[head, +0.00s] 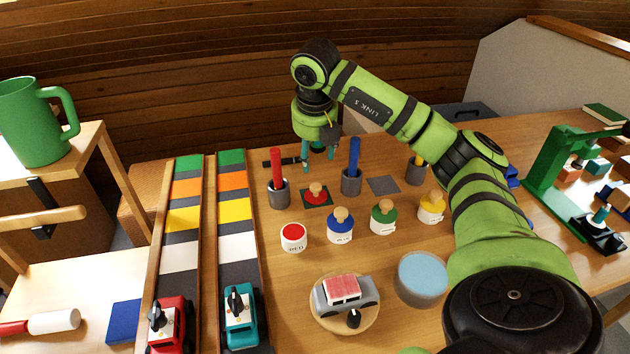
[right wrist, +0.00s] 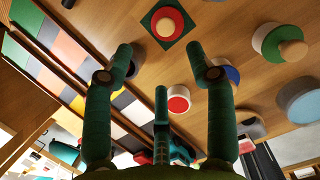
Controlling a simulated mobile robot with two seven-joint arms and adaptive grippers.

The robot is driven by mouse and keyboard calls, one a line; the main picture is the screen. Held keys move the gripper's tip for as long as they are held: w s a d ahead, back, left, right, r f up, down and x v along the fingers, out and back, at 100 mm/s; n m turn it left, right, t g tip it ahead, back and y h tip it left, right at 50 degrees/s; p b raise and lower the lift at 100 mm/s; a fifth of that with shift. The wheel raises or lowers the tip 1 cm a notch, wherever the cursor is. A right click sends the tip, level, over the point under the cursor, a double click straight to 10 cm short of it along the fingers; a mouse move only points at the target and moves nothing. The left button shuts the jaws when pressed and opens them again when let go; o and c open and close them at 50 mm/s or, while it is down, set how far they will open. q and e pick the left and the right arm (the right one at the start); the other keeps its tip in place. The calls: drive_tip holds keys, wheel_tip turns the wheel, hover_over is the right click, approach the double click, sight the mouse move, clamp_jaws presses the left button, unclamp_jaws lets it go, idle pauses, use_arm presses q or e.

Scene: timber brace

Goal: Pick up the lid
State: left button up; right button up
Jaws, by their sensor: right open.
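A red lid (head: 316,193) with a round wooden knob lies on a dark green square mat on the table. In the right wrist view the lid (right wrist: 168,25) shows at the top, beyond the fingertips. My right gripper (head: 318,158) is open and empty, pointing down, above and a little behind the lid. Its spread fingers (right wrist: 160,62) also show in the right wrist view, touching nothing. A white jar with a red top (head: 293,236) and no knob stands in front of the lid. My left gripper is not in view.
Blue (head: 340,229), green (head: 384,220) and yellow (head: 432,209) knobbed jars stand to the right. A red stick in a grey cup (head: 278,193) and a blue one (head: 352,180) flank the lid. Two striped tracks (head: 180,217) lie left. A toy car (head: 344,291) stands in front.

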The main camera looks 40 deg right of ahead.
drive_tip(key=b, duration=0.2)
approach(316, 186)
wheel_tip(316, 186, down, 2)
drive_tip(key=shift+w+a+f, duration=0.1)
drive_tip(key=shift+w+f, duration=0.25)
drive_tip(key=shift+f, duration=0.3)
drive_tip(key=x, duration=0.6)
drive_tip(key=shift+d+r, duration=0.1)
drive_tip(key=shift+d, duration=0.25)
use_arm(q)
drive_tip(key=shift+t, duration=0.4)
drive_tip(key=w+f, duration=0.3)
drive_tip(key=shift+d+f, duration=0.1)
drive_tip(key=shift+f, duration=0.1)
use_arm(e)
drive_tip(key=shift+s, duration=0.1)
drive_tip(key=c, duration=1)
